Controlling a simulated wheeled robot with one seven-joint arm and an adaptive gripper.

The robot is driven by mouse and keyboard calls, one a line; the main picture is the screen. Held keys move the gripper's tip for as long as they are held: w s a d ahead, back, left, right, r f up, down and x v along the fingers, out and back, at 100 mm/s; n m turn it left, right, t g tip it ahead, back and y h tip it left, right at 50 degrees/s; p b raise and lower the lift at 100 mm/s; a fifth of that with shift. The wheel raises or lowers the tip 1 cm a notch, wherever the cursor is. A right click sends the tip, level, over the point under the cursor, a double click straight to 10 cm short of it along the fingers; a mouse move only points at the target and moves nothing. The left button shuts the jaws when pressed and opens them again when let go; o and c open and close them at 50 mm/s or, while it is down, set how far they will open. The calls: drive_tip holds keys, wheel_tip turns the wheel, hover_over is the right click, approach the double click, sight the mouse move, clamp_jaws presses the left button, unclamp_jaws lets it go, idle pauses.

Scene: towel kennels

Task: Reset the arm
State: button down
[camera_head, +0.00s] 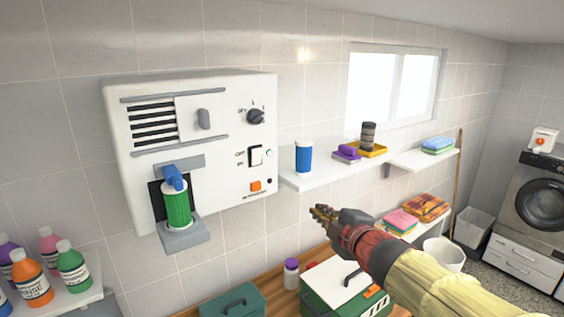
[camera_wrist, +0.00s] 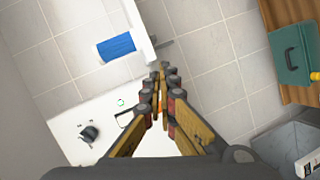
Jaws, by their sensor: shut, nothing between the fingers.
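My gripper (camera_head: 322,213) is shut and empty, held in the air in front of the wall, right of the white wall unit and above the wooden counter. It also shows in the wrist view (camera_wrist: 162,68), its fingers together at the tips. The white wall unit (camera_head: 222,110) has a dark knob, a rocker switch and an orange button. A green cylinder with a blue top (camera_head: 177,205) sits in its holder. The unit shows in the wrist view at the lower left (camera_wrist: 70,120).
A wall shelf (camera_head: 320,178) holds a blue canister (camera_head: 303,158), purple items and a yellow tray. Bottles (camera_head: 33,280) crowd the left shelf.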

drive_tip(key=s+d+f+m+g+h+b, duration=0.4)
drive_tip(key=s+d+f+m+g+h, duration=0.15)
drive_tip(key=s+d+f+m, duration=0.8)
drive_tip(key=s+a+f+m+g+b, duration=0.2)
drive_tip(key=s+f+b, duration=0.4)
drive_tip(key=s+f, duration=0.3)
drive_tip(key=s+a+f+m+g+b, duration=0.1)
drive_tip(key=s+a+f+m+b, duration=0.1)
drive_tip(key=s+f+b, duration=0.4)
drive_tip(key=s+a+f+y, duration=0.1)
drive_tip(key=s+f, duration=0.1)
drive_tip(key=s, duration=0.2)
drive_tip(key=shift+s+f+g+b, duration=0.15)
drive_tip(key=shift+f+g+b, duration=0.2)
drive_tip(key=shift+a+m, duration=0.1)
drive_tip(key=shift+m, duration=0.15)
